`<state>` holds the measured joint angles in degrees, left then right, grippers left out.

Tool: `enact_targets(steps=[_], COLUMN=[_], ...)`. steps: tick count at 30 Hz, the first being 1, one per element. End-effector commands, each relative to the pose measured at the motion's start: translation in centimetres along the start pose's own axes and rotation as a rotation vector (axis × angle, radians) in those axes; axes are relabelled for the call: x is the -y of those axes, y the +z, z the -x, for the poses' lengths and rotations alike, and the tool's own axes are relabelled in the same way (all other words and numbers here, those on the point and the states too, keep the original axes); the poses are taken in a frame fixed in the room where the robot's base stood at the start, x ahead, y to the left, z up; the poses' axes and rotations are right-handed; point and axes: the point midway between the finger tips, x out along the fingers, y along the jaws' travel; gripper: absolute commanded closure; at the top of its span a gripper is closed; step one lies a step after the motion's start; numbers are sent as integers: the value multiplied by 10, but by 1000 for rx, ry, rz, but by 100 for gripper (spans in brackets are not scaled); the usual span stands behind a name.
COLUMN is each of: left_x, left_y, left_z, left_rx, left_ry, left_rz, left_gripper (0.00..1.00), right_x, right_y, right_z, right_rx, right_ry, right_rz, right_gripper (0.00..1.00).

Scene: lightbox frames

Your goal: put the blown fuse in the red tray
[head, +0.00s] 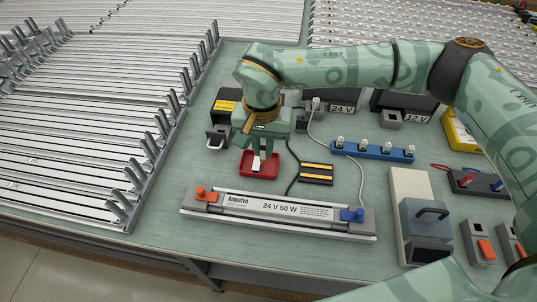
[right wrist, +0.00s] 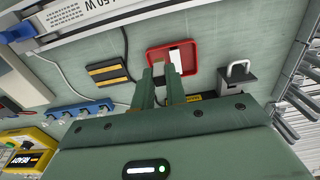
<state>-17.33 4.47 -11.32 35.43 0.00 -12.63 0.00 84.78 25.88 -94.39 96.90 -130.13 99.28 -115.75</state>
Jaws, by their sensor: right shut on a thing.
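The red tray (head: 273,170) sits on the green bench, behind the lamp fixture. It also shows in the right wrist view (right wrist: 152,56), with a white patch in it. My right gripper (head: 263,154) points down over the tray, its fingertips low at the tray opening. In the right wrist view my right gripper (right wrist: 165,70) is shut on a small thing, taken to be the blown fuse. The fingers mostly hide it, and I cannot tell whether it touches the tray floor. My left gripper is out of view.
The lamp fixture (head: 280,209) lies in front of the tray. A black box with a silver handle (head: 217,137) stands close left. A black-and-yellow block (head: 316,174) and cables lie right. A blue rack (head: 374,150) with several white pieces is further right.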

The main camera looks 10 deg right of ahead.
Motion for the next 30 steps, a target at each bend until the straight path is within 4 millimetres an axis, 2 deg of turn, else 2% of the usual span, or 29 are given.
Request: enact_targets(steps=[1, 3, 13, 18, 30], left_x=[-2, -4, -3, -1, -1], left_y=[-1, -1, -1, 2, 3], left_z=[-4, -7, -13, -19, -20], left_rx=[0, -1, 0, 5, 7], left_ry=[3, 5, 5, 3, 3], left_rz=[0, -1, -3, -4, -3], left_gripper=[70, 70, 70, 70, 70], right_x=[-2, -3, -6, -6, -6], right_y=[-6, -16, -38, -39, -39], right_z=[-15, -26, -50, -79, -85], right_rx=[7, 5, 3, 6, 2], right_ry=[3, 2, 1, 2, 2], right_rz=[-3, -2, 0, 0, 1], right_gripper=[100, 100, 100, 100, 100])
